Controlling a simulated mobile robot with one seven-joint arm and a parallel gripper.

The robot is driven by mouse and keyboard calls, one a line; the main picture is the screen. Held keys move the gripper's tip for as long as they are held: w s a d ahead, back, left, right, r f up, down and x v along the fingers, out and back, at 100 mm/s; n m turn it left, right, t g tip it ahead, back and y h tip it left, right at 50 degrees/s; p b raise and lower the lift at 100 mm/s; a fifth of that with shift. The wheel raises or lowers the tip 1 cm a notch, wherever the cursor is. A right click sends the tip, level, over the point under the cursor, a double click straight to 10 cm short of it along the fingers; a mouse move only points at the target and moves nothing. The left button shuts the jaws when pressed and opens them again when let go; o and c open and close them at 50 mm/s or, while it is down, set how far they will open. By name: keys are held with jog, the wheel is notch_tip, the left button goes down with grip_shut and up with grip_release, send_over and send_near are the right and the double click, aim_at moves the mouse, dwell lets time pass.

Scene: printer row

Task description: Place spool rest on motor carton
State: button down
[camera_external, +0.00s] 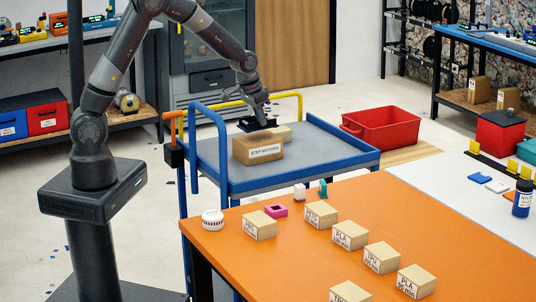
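The motor carton (258,149), a brown box with a white label reading STEP MOTORS, stands upright on the grey top of the blue-framed cart (215,177). A flat black piece (246,125), which looks like the spool rest, is at the top of the carton, just under and left of my gripper (265,119). I cannot tell whether it touches the carton. My gripper points down at the carton's back right. Its fingers are small and dark against the black piece, so their opening and any grasp are unclear.
A small tan box (283,132) stands on the cart behind the carton. The orange table (450,245) in front holds several labelled boxes, a white round part (212,220) and a pink part (276,210). A red bin (383,127) sits right of the cart. The cart's right side is clear.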

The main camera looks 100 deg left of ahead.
aim_at(261, 128)
jog(key=shift+f, duration=1.65)
jog(key=shift+f, duration=0.15)
jog(key=c, duration=1.6)
grip_release()
jog(key=v, duration=1.2)
jog(key=shift+d, duration=0.1)
